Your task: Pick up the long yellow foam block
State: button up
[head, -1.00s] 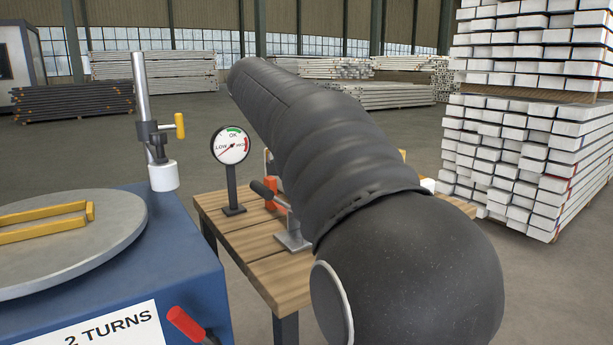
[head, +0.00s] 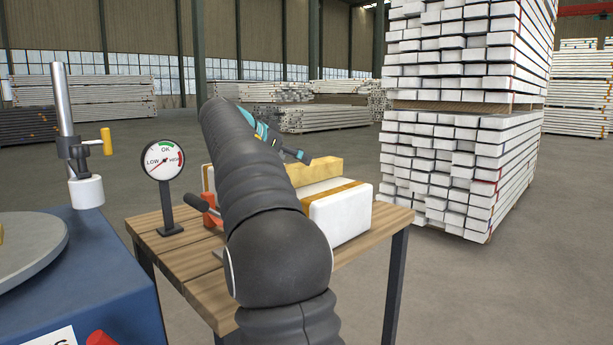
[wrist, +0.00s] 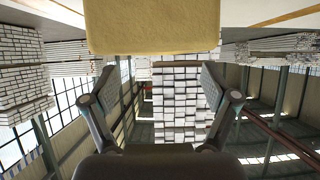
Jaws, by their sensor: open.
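My arm hides the block's left part. My gripper (head: 300,155) is at the block's near top side in the head view, partly hidden by my arm. In the wrist view the foam block (wrist: 150,25) fills the top middle, beyond the fingertips. There my gripper (wrist: 158,82) is open, with nothing between its fingers. I cannot tell whether it touches the block.
A dial gauge (head: 163,160) and a toggle clamp (head: 208,208) stand on the table's left part. A blue machine (head: 85,285) with a round plate (head: 30,250) is at left. Stacked white beams (head: 450,160) stand behind at right. The floor right of the table is clear.

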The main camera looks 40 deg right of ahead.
aim_at(325, 168)
jog(key=shift+b+x, duration=0.35)
jog(key=shift+x, duration=2.5)
jog(key=shift+a, duration=0.1)
jog(key=c, duration=1)
